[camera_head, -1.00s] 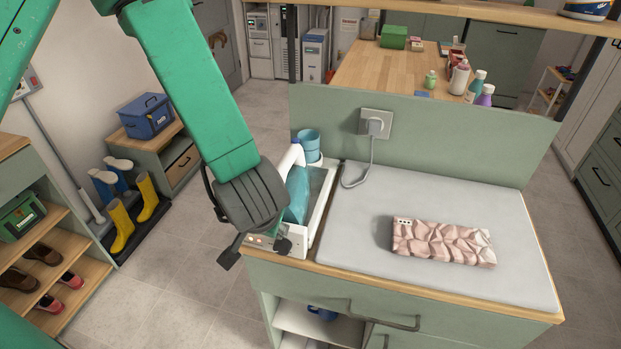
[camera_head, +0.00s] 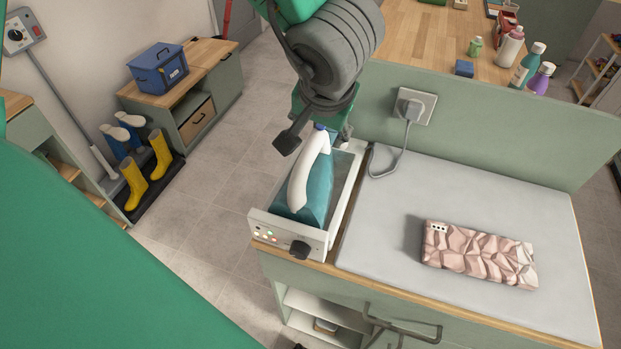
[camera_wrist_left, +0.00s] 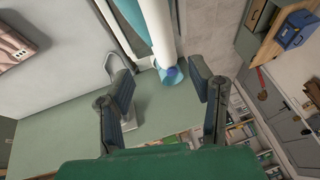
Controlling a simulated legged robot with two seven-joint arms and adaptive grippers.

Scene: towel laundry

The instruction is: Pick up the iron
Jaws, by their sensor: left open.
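The iron (camera_head: 313,187) has a teal body and a white handle. It rests in a white station (camera_head: 346,205) with buttons and a dark knob, on the left end of the counter. My left gripper (camera_head: 317,137) is open and empty at the iron's far end, partly hiding it. In the left wrist view, the white handle (camera_wrist_left: 156,28) of the iron comes down from the top, and its blue-tipped end lies between the lines of the open fingers (camera_wrist_left: 163,86). I cannot tell whether they touch. My right gripper is not in view.
A plug with a grey cord sits in the wall socket (camera_head: 414,106) on the green panel (camera_head: 480,125) behind. Yellow boots (camera_head: 135,183) stand on the floor at left.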

